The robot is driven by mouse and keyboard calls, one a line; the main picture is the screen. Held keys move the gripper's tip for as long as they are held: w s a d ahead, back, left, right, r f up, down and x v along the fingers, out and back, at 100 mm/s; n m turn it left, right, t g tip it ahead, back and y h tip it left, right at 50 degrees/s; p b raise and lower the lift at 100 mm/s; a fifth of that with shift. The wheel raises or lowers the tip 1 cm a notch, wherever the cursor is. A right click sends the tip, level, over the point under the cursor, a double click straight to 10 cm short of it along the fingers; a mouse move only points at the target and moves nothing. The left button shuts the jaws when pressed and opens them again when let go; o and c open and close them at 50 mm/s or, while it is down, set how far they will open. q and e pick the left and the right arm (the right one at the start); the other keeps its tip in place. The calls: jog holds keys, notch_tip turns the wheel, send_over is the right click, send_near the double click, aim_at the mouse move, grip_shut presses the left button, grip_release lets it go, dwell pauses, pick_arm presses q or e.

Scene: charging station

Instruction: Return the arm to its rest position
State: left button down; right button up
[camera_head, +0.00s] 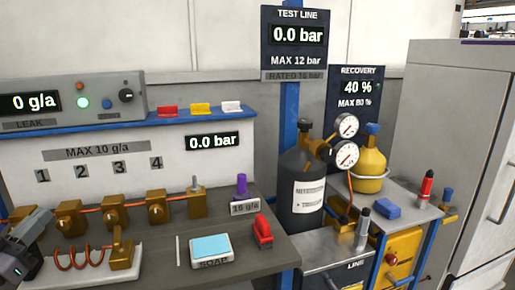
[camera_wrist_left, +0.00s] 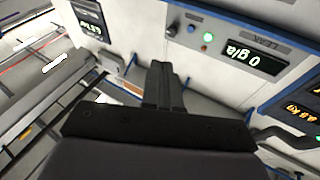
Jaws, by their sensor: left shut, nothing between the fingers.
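My left gripper (camera_head: 38,222) shows at the lower left edge of the head view, beside the row of brass valves and the coiled copper tube. Its dark fingers lie together with nothing between them, as the left wrist view also shows (camera_wrist_left: 164,85). Only the gripper end of the left arm is in the head view; the rest is cut off. My right gripper is in neither view.
Brass valves (camera_head: 156,208) and a copper coil (camera_head: 75,258) stand close to my left gripper. A soap box (camera_head: 211,250), red clamp (camera_head: 263,231) and purple-topped item (camera_head: 242,186) are on the bench. A dark cylinder (camera_head: 300,165) stands right of the bench.

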pick_arm(q)
jog(key=s+d+f+n+g+y, duration=0.1)
jog(key=s+d+f+g, duration=0.3)
jog(key=f, duration=0.8)
jog(key=s+d+f+n+g+y, duration=0.1)
jog(key=s+d+f, duration=0.4)
jog(key=f, duration=0.7)
jog(key=s+d+f+g, duration=0.5)
jog(key=s+d+f, duration=0.6)
jog(key=s+d, duration=0.1)
jog(key=shift+s+d+f+m, duration=0.2)
jog(key=shift+d+m, duration=0.1)
jog(key=shift+d, duration=0.4)
jog(key=shift+a, duration=0.15)
